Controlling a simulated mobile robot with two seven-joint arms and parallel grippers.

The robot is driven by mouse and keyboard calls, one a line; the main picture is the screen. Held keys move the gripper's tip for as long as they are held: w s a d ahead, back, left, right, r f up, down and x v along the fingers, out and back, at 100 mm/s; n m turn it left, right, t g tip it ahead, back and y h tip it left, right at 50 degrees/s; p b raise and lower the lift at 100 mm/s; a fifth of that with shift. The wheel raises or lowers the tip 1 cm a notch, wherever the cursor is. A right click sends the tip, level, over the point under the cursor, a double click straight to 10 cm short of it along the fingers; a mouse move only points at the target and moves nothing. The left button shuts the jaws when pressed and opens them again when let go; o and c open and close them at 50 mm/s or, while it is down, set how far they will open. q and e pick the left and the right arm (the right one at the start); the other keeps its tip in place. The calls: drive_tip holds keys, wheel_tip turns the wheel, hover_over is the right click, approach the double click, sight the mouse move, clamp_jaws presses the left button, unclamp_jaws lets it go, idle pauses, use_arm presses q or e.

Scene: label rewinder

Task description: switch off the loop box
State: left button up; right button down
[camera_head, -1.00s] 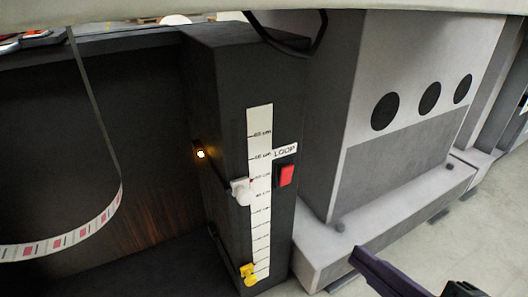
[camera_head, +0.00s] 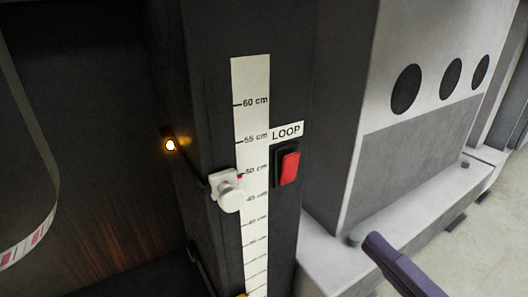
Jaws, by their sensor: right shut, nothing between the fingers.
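The loop box (camera_head: 345,30) is not clearly separate from the dark upright post; the white "LOOP" label (camera_head: 286,132) sits on the post's front. Just below the label is a red rocker switch (camera_head: 290,168) in a black frame. A small lamp (camera_head: 170,145) on the post's left side glows orange-white. My right gripper (camera_head: 374,243) shows as a purple shape at the lower right. It is shut and empty, apart from the switch, below and to its right. My left gripper is not in view.
A white centimetre scale (camera_head: 251,85) runs down the post, with a white knobbed clamp (camera_head: 228,192) beside it. A label strip (camera_head: 28,243) hangs at the left. A grey cabinet (camera_head: 400,160) with round dark holes stands at the right on a pale plinth.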

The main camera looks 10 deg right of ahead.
sight(292, 162)
drive_tip(key=b+x, duration=0.5)
drive_tip(key=x, duration=0.8)
drive_tip(key=shift+f+b, duration=0.15)
drive_tip(key=shift+b, duration=0.15)
drive_tip(key=shift+w+a+r, duration=0.15)
drive_tip(key=shift+w+r, duration=0.1)
drive_tip(key=shift+w, duration=0.25)
